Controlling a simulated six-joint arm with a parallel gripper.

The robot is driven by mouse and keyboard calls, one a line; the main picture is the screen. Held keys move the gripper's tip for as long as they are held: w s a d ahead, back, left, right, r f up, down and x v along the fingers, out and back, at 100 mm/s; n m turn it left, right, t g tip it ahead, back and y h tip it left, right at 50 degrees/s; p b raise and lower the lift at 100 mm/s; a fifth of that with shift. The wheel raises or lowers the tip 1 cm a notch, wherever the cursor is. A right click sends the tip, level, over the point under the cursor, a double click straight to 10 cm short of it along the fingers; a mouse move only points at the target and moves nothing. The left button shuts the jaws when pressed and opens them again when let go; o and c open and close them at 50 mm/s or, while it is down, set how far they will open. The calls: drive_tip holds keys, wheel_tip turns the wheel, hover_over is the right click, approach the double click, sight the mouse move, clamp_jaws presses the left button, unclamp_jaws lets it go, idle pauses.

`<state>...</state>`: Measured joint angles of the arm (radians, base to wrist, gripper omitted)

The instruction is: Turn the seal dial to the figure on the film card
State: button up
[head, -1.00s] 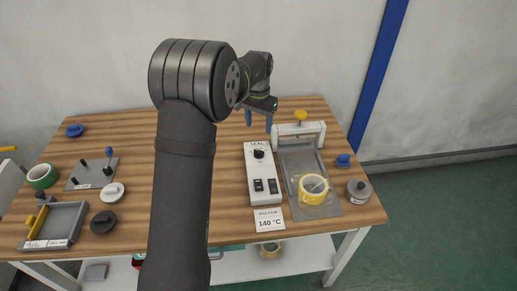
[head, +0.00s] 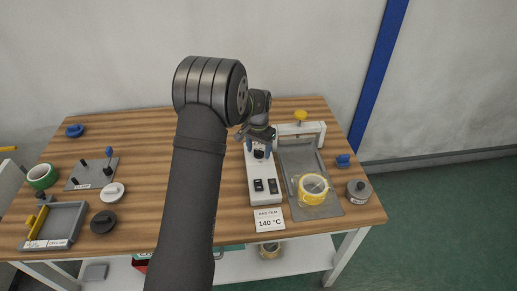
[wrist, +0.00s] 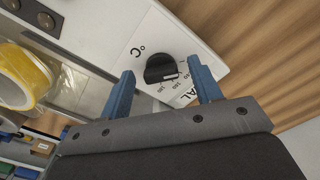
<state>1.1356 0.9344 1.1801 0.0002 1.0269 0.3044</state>
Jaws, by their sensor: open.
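The seal dial (wrist: 161,68) is a round black knob with a pale pointer mark on the white control box (head: 264,192). In the wrist view the printed scale around it is partly hidden, and I cannot read the pointer's setting surely. My gripper (wrist: 162,82) is open, its two blue fingers on either side of the dial in the picture; contact does not show. In the head view my gripper (head: 258,146) is over the box's far end, at the dial. The film card (head: 269,220) lies in front of the box and reads 140 °C.
Two black switches (head: 265,185) sit on the box's near end.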

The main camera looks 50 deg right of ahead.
drive_tip(key=c, duration=1)
drive_tip(key=shift+m, duration=0.4)
drive_tip(key=shift+w+m, duration=0.1)
drive_tip(key=shift+m, duration=2.9)
drive_tip(key=shift+d, duration=0.1)
drive_tip(key=o, duration=1)
